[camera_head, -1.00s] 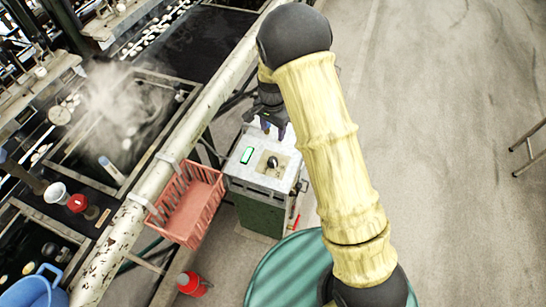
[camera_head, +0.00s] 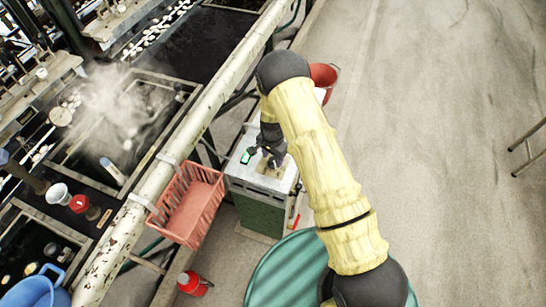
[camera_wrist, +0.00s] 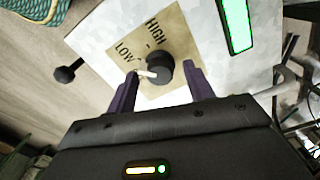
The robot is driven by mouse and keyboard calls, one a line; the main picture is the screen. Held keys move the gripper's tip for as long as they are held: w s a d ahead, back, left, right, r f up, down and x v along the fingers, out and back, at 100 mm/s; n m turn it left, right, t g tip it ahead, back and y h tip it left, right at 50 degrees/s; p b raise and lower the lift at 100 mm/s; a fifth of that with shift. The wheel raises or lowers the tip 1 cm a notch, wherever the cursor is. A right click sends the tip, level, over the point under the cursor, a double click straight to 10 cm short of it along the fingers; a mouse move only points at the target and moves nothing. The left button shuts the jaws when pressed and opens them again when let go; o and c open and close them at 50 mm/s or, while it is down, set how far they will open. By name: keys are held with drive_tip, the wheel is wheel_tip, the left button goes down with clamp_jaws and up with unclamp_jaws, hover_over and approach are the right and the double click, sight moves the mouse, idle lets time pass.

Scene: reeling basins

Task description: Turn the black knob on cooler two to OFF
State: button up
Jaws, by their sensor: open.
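The cooler (camera_head: 255,212) is a green box with a pale top, standing on the floor beside the pipe. In the wrist view its black knob (camera_wrist: 160,66) sits on a tan plate (camera_wrist: 178,40) marked LOW and HIGH. The knob's white pointer is directed left, just below the word LOW. An OFF mark is not visible. My gripper (camera_wrist: 158,80) is open, with one purple finger on each side of the knob; contact cannot be told. In the head view my gripper (camera_head: 272,158) is over the cooler's top and hides the knob.
A green display (camera_wrist: 236,22) is on the cooler's top, and a black ball-ended part (camera_wrist: 66,74) juts from its side. A red basket (camera_head: 188,205) hangs left of the cooler. A thick pipe (camera_head: 190,130) runs alongside. A green round lid (camera_head: 285,268) is in front. Open floor lies right.

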drive_tip(key=shift+f, duration=0.25)
drive_tip(key=shift+c, duration=0.2)
drive_tip(key=c, duration=0.9)
drive_tip(key=shift+n, duration=0.4)
drive_tip(key=n+b, duration=0.1)
drive_tip(key=n, duration=0.3)
drive_tip(key=shift+d+n+b, duration=0.1)
drive_tip(key=shift+n+b, duration=0.5)
drive_tip(key=shift+n, duration=1.5)
